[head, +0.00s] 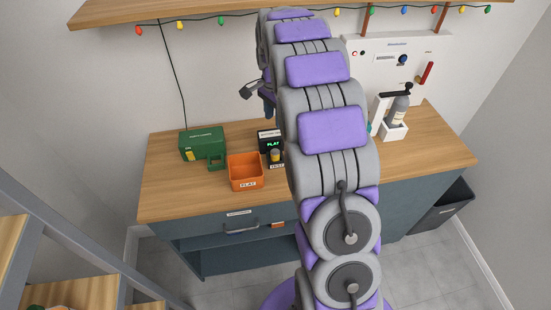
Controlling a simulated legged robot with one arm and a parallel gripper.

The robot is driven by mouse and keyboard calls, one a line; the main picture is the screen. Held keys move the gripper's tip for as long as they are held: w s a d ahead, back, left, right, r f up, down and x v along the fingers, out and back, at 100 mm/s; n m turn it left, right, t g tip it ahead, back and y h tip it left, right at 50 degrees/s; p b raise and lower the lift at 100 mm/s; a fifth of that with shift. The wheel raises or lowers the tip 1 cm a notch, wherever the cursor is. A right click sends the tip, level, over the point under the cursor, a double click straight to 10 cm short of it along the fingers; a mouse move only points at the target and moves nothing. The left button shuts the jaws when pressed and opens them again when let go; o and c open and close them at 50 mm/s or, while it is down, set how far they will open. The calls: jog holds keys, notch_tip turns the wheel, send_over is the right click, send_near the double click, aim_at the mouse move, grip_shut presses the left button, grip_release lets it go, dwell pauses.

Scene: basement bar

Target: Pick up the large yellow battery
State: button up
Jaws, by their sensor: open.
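A small dark cylinder with a yellow band (275,156) stands on the wooden counter, just right of the orange bin; it may be the large yellow battery, but it is too small to be sure. A green case (202,144) at the left back of the counter has a yellow mark on its front. My gripper (257,92) is open, small and partly hidden behind my arm. It hangs in the air above the back of the counter, apart from the cylinder, and I see nothing in it.
An orange bin (245,183) labelled PLAY stands near the counter's front. A black display (267,138) is partly behind my arm. A bottle (397,112) in a white stand is at the right. A shelf (190,12) with string lights hangs above. The counter's left front is clear.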

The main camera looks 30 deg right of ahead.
jog(key=b, duration=0.2)
send_over(275, 152)
jog(key=f, duration=1)
jog(key=shift+w+f, duration=0.2)
jog(key=shift+w, duration=0.1)
notch_tip(275, 152, down, 5)
jog(key=shift+s+d+f+b, duration=0.1)
jog(key=shift+d+b, duration=0.05)
jog(key=shift+b, duration=0.65)
jog(key=shift+s, duration=0.1)
jog(key=shift+f, duration=0.1)
grip_shut()
